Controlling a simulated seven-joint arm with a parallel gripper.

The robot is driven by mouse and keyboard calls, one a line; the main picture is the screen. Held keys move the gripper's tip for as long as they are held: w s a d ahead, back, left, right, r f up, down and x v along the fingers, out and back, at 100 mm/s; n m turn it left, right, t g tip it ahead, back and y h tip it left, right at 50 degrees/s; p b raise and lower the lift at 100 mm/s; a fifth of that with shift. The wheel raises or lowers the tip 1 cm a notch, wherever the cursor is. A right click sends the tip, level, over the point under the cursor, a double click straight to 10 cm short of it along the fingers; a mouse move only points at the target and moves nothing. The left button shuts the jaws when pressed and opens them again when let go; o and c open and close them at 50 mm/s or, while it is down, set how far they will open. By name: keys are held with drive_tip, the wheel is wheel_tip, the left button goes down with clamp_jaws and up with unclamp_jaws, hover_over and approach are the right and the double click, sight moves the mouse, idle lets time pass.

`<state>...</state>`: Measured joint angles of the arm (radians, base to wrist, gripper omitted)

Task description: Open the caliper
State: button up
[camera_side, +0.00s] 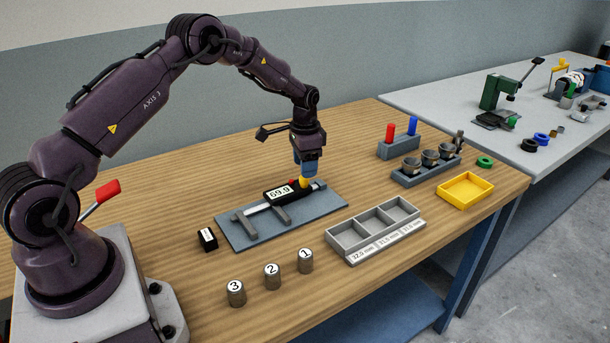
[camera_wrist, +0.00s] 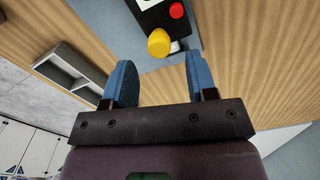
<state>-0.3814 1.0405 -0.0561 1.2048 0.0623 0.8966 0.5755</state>
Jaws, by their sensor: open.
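The caliper (camera_side: 281,193) lies on a blue-grey mat (camera_side: 236,237). Its black display reads about 69.9, and its grey jaws are apart at the left. In the side view my gripper (camera_side: 304,178) is above the caliper's right end, pointing down, close to the yellow knob. In the wrist view my gripper (camera_wrist: 158,82) has its two blue fingers apart with nothing between them. The yellow knob (camera_wrist: 159,42) and a red button (camera_wrist: 177,10) on the caliper show just beyond the fingertips. I cannot tell whether a finger touches the knob in the side view.
Numbered metal cylinders (camera_side: 272,276) stand in front of the mat, with a small black block (camera_side: 208,239) at its left. A grey three-compartment tray (camera_side: 375,232) is to the right. Beyond are a yellow tray (camera_side: 466,190), a holder of rings (camera_side: 427,169) and a red-and-blue peg block (camera_side: 398,147).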

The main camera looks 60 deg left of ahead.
sight(300, 190)
wheel_tip(300, 190, up, 9)
drive_tip(key=shift+f, duration=0.2)
idle(0.3)
drive_tip(key=s+d+r+n+t, duration=0.1)
drive_tip(key=s+d+r+t, duration=0.1)
drive_tip(key=s+d+r, duration=0.4)
drive_tip(key=s+d+r+n+t, duration=0.1)
drive_tip(key=s+d+r, duration=0.5)
drive_tip(key=s, duration=0.7)
drive_tip(key=s+d+r+n+t, duration=0.1)
drive_tip(key=s+d+r+t, duration=0.1)
drive_tip(key=s+d+r, duration=0.4)
drive_tip(key=s, duration=0.4)
drive_tip(key=shift+s+r+t, duration=0.15)
drive_tip(key=shift+s+t, duration=0.15)
drive_tip(key=shift+s, duration=0.05)
